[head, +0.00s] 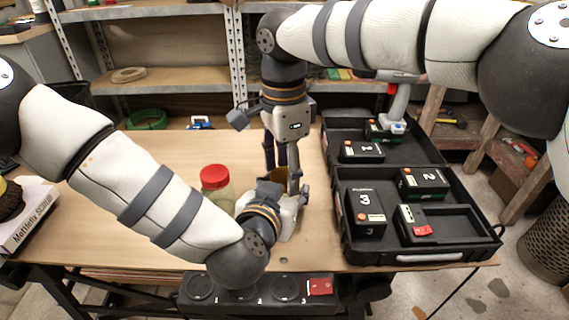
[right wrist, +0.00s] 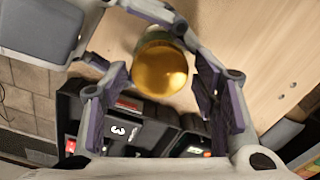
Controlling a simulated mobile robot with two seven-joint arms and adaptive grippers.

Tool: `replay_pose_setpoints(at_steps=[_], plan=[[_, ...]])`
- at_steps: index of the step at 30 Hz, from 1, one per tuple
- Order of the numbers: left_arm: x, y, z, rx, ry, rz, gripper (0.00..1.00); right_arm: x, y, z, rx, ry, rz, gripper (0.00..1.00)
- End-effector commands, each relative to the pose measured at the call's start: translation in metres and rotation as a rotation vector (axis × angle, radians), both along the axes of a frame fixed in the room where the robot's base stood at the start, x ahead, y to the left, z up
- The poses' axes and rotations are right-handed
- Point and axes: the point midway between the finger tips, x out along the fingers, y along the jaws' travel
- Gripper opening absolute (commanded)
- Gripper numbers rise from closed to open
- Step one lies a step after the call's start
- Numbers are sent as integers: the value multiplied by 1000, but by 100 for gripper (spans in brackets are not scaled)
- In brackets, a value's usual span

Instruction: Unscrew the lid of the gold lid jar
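The gold lid jar (head: 281,174) stands on the workbench, mostly hidden behind my grippers in the head view. Its round gold lid (right wrist: 160,70) shows clearly in the right wrist view. My right gripper (head: 283,165) points straight down over the jar. Its fingers are spread on either side of the lid, with gaps between pads and lid. My left gripper (head: 287,208) is low beside the jar; one of its fingers (right wrist: 150,12) shows near the jar's body. Whether it grips the jar is hidden.
A jar with a red lid (head: 215,177) stands left of my left gripper. An open black case (head: 345,235) with numbered boxes and a drill (head: 399,103) lies at the right. A box (head: 28,215) lies at the far left.

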Motion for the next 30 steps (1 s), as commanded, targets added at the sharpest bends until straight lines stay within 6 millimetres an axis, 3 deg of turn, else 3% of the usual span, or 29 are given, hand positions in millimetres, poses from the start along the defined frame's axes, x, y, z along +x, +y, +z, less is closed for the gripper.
replay_pose_setpoints(at_steps=[1, 5, 7, 8, 10, 19, 27, 30], plan=[[0, 0, -1, 1, 2, 0, 0, 0, 0, 0, 0, 0, 0, 37], [0, 0, -1, 1, 2, 0, 0, 0, 0, 0, 0, 0, 0, 9], [0, 0, -1, 0, 1, 0, 0, 0, 0, 0, 0, 0, 0, 9], [0, 0, -1, 1, 2, 0, 0, 0, 0, 0, 0, 0, 0, 44], [0, 0, -1, 1, 2, 0, 0, 0, 0, 0, 0, 0, 0, 60], [0, 0, -1, 1, 2, 0, 0, 0, 0, 1, 0, 0, 0, 62], [0, 0, -1, 1, 2, 0, 0, 1, 0, 41, -1, -2, -2, 62], [0, 0, -1, 1, 2, 0, 0, 0, 0, 46, -1, -1, 0, 62]])
